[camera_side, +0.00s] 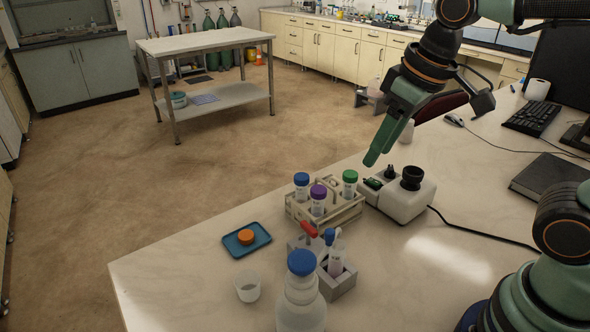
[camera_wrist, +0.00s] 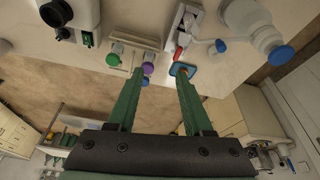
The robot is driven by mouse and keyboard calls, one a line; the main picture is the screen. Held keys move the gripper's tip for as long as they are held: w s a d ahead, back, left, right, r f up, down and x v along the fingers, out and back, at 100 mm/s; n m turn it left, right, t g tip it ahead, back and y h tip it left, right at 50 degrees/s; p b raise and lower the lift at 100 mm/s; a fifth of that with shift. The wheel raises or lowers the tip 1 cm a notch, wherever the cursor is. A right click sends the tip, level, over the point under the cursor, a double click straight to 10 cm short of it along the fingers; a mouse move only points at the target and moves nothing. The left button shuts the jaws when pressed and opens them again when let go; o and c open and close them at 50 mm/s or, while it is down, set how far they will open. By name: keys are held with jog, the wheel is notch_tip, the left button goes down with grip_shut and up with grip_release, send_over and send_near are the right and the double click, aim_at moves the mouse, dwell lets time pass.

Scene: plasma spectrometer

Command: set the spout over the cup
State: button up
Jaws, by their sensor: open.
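A small translucent white cup (camera_side: 248,287) stands on the bench near its front-left edge. Right of it stands a clear bottle (camera_side: 300,308) with a blue cap (camera_side: 301,262), cut off by the lower picture edge. The bottle and blue cap (camera_wrist: 281,55) also show at the upper right of the wrist view. In the wrist view I cannot tell the cup for sure. My gripper (camera_side: 372,160) is open and empty, above the bench, behind the tube rack. Its two fingers (camera_wrist: 160,74) stand apart in the wrist view.
A wooden rack (camera_side: 341,214) holds capped tubes, with a white instrument (camera_side: 405,200) to its right. A grey holder (camera_side: 339,284) with red- and blue-tipped items stands close behind the bottle. A teal tray (camera_side: 233,247) holds an orange cap (camera_side: 245,237). The far-left bench corner is clear.

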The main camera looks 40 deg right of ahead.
aim_at(331, 231)
jog(key=s+a+r+n+g, duration=0.15)
jog(key=a+n+g, duration=0.25)
jog(key=a, duration=0.7)
jog(key=shift+h, duration=0.3)
notch_tip(331, 231, down, 11)
jog(key=shift+w+f, duration=0.15)
jog(key=shift+f, duration=0.05)
grip_shut()
jog(key=shift+w, duration=0.1)
dwell(0.7)
